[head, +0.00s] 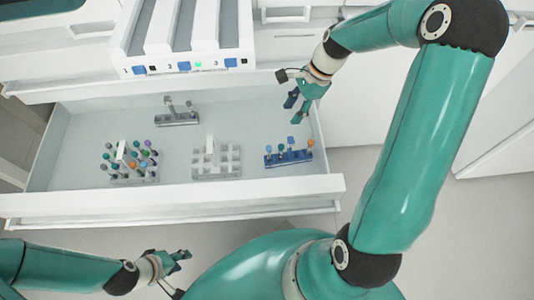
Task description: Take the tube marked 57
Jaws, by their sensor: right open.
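Several tubes with coloured caps stand in a rack (135,179) at the left of the open drawer. Several more tubes stand in a blue rack (288,158) at the drawer's right. The marks on the tubes are too small to read, so I cannot tell which is 57. My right gripper (296,104) is open and empty, above the right back part of the drawer, behind the blue rack. My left gripper (182,258) is in front of the drawer, away from the tubes. Its finger opening is unclear.
The drawer (180,207) is pulled out. A grey rack (216,164) with a white upright piece stands between the tube racks. A grey holder (178,118) stands at the back. A white unit with numbered slots (185,66) stands behind the drawer.

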